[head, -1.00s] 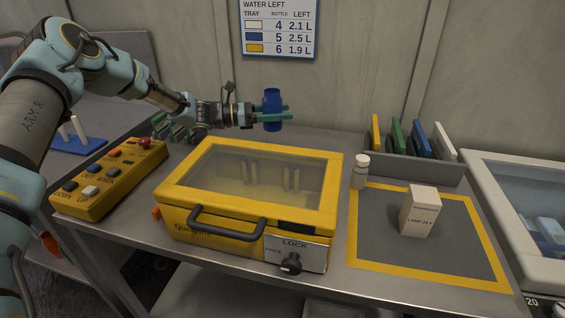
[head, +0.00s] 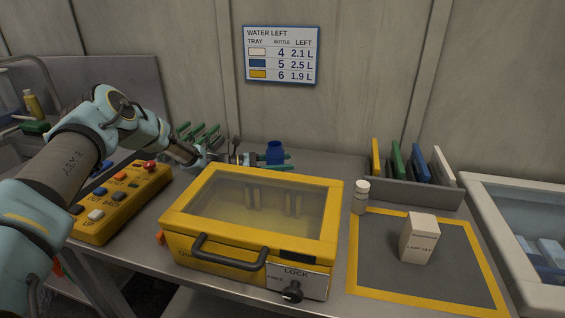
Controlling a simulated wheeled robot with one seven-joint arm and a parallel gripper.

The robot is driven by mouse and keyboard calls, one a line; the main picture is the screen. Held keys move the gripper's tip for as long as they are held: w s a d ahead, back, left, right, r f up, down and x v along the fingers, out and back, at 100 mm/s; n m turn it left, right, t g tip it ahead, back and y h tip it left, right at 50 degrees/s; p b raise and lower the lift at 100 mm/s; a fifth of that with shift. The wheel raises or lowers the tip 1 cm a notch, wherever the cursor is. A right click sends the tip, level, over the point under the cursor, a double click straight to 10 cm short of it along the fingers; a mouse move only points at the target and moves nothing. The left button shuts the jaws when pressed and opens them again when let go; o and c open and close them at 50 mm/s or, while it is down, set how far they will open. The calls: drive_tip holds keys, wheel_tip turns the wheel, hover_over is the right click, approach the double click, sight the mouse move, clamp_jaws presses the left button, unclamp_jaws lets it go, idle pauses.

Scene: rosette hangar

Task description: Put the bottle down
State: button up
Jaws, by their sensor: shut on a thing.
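The blue bottle (head: 274,151) is upright behind the yellow case, at the back of the metal table. My gripper (head: 276,162) reaches in from the left, with its green fingers on either side of the bottle, shut on it. The bottle's lower part is hidden by the near finger and the case lid, so I cannot tell whether its base touches the table.
The yellow case (head: 202,220) with a clear lid stands in front. A yellow button box (head: 123,205) is at the left. At right are a small white-capped bottle (head: 361,199), a lamp box (head: 419,238) on a yellow-edged mat (head: 374,276), and a rack (head: 408,181).

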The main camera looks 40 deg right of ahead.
drive_tip(key=o, duration=1.3)
drive_tip(key=shift+o, duration=0.2)
drive_tip(key=shift+r+p, duration=0.15)
drive_tip(key=shift+p, duration=0.15)
drive_tip(key=b+v, duration=0.3)
drive_tip(key=v, duration=0.3)
drive_tip(key=shift+w+a, duration=0.1)
drive_tip(key=shift+w, duration=0.05)
drive_tip(key=shift+w+a, duration=0.3)
drive_tip(key=shift+a, duration=0.2)
